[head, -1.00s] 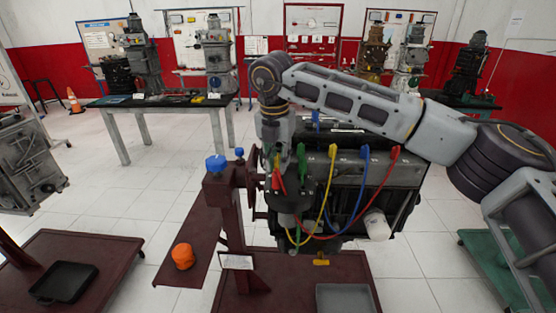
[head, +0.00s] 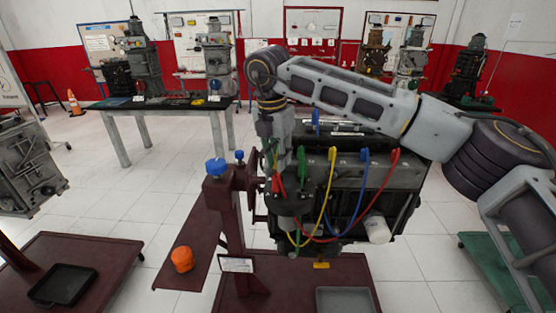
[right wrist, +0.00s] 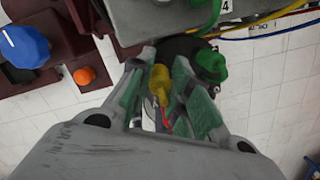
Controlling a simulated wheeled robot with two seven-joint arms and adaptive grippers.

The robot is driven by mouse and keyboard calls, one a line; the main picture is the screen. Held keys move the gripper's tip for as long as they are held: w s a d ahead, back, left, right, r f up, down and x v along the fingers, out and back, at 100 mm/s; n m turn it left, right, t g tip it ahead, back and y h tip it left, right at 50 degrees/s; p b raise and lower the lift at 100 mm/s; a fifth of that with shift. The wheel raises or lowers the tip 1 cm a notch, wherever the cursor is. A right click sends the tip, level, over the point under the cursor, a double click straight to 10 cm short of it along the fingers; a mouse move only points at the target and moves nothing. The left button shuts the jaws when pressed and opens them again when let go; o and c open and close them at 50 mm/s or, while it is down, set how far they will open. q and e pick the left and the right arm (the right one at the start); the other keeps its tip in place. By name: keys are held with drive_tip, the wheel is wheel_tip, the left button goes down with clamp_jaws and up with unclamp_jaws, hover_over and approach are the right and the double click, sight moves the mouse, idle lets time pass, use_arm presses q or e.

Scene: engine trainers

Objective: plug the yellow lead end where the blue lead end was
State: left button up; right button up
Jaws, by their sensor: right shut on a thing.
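My right gripper (right wrist: 160,100) is shut on a yellow lead end (right wrist: 160,82), seen between its fingers in the right wrist view. In the head view this gripper (head: 273,150) points down at the left end of the engine (head: 345,185), and its fingertips are hard to make out. A yellow lead boot (head: 332,154) stands on the engine's top front edge. A blue boot (head: 365,155) stands to its right, and another blue end (head: 317,118) stands upright farther back on the engine. My left gripper is not in view.
A green boot (right wrist: 210,66) sits close right of my gripper. The stand's blue knob (head: 216,167) is left of the engine. An orange object (head: 182,259) lies on the stand's arm.

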drive_tip(key=shift+r+m+g+p, duration=0.15)
drive_tip(key=shift+r+m, duration=0.6)
drive_tip(key=shift+m, duration=0.35)
drive_tip(key=shift+r+m+g+p, duration=0.15)
drive_tip(key=shift+r+m, duration=0.55)
drive_tip(key=shift+m, duration=0.4)
drive_tip(key=shift+r+m+g+h+p, duration=0.15)
drive_tip(key=shift+r+m+h+p, duration=0.1)
drive_tip(key=shift+r+m, duration=0.6)
drive_tip(key=shift+r+m+g+h+p, duration=0.2)
drive_tip(key=shift+r+m, duration=0.2)
drive_tip(key=shift+m, duration=0.85)
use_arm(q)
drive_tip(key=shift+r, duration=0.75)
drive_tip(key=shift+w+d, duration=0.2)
use_arm(e)
drive_tip(key=shift+f+b, duration=0.35)
drive_tip(key=shift+f, duration=0.1)
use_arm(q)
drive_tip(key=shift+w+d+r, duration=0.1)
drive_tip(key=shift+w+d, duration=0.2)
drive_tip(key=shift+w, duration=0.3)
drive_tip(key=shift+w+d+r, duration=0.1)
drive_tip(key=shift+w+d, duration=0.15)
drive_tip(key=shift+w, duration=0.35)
use_arm(e)
drive_tip(key=shift+f, duration=0.25)
